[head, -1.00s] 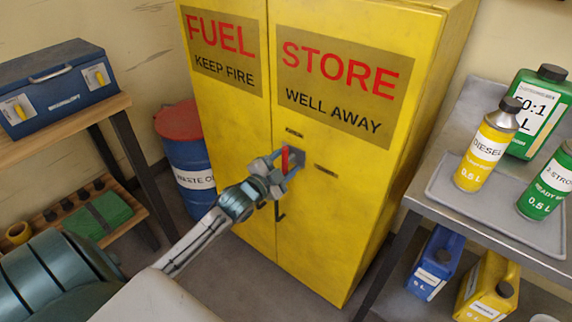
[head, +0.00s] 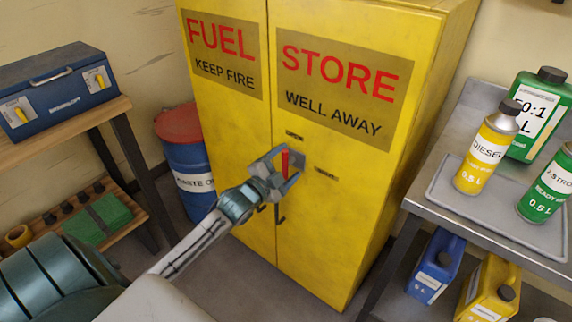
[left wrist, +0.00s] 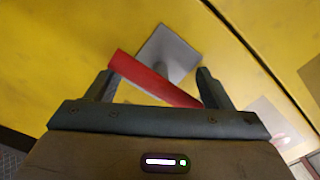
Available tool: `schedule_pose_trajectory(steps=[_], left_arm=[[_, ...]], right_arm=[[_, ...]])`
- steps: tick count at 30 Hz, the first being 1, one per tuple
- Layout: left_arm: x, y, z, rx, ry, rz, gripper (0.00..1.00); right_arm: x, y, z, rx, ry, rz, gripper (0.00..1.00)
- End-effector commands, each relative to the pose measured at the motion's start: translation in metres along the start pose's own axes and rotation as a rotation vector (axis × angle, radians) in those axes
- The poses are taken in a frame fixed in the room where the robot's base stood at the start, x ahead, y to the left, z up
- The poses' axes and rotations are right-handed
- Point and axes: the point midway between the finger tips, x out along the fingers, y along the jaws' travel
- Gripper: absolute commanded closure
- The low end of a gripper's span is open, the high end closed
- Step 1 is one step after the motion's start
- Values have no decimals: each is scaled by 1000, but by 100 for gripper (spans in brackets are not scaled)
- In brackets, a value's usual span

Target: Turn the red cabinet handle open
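The yellow cabinet (head: 340,235) stands ahead with its doors shut. Its red handle (head: 285,161) stands roughly upright on a grey plate on the right-hand door. My left gripper (head: 277,176) is at the handle, fingers spread on either side of it. In the left wrist view the red handle (left wrist: 152,79) runs slantwise between the open fingers, over the grey plate (left wrist: 172,50). One end of the handle overlaps the left finger in that view; I cannot tell whether they touch. My right gripper is not in view.
Small labels sit above the handle (head: 294,135) and right of it (head: 326,173), too small to read. A metal table (head: 455,218) with bottles stands at right.

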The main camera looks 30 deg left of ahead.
Motion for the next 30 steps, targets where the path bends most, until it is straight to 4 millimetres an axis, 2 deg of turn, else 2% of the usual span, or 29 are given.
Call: schedule_pose_trajectory(steps=[8,11,15,20,23,30], left_arm=[[-9,1,1,-1,-3,3,26],[-21,1,1,1,-3,4,26],[-39,2,2,2,-3,4,26],[-58,2,1,3,0,4,26],[-70,3,3,6,-3,5,26],[-94,3,3,6,-3,5,26]], right_arm=[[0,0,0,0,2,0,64],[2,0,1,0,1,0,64],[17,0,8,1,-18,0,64],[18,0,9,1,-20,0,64],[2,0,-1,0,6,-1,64],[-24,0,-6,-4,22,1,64]])
